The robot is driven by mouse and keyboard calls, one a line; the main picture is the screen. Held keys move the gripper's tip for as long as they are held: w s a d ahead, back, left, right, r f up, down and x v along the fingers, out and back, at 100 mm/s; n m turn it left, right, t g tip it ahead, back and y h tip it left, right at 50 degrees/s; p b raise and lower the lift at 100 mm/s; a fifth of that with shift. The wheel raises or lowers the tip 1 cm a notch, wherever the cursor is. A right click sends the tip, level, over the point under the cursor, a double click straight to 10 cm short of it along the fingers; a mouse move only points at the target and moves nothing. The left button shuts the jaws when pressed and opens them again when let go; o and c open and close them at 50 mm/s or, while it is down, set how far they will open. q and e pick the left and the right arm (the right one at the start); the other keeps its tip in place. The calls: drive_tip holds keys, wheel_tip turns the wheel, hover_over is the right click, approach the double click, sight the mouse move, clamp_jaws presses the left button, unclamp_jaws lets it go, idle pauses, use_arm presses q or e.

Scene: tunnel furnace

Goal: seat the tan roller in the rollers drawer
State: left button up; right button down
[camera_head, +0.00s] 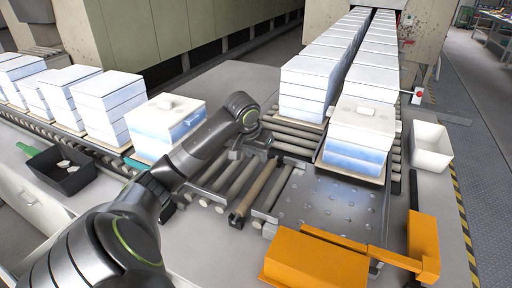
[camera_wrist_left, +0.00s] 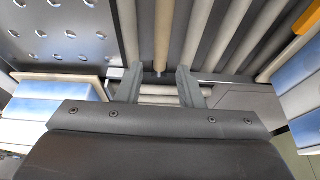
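A tan roller (camera_head: 253,193) lies among the grey rollers of the conveyor bed, with a dark fitting at its near end. In the left wrist view a tan roller (camera_wrist_left: 162,36) ends just beyond the space between my fingertips. My left gripper (camera_wrist_left: 159,84) has its two fingers apart, with nothing clamped between them. In the head view the left gripper (camera_head: 252,148) is low over the roller bed, partly hidden by its wrist. My right gripper is not in view.
White-blue block stacks (camera_head: 358,138) stand on the rollers behind and at left. A perforated metal plate (camera_head: 335,205) lies right of the rollers, beside orange parts (camera_head: 318,262). A black bin (camera_head: 62,172) and a white bin (camera_head: 430,146) stand on the bench.

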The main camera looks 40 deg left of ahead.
use_arm(q)
drive_tip(key=r, duration=0.1)
drive_tip(key=p, duration=0.2)
approach(264, 174)
drive_tip(key=x, duration=0.8)
drive_tip(key=shift+w+f, duration=0.1)
drive_tip(key=shift+x, duration=0.8)
drive_tip(key=shift+c, duration=0.4)
clamp_jaws()
drive_tip(key=shift+r+p, duration=1.5)
drive_tip(key=shift+r, duration=0.15)
drive_tip(key=shift+r+p, duration=2.9)
drive_tip(key=shift+p, duration=0.25)
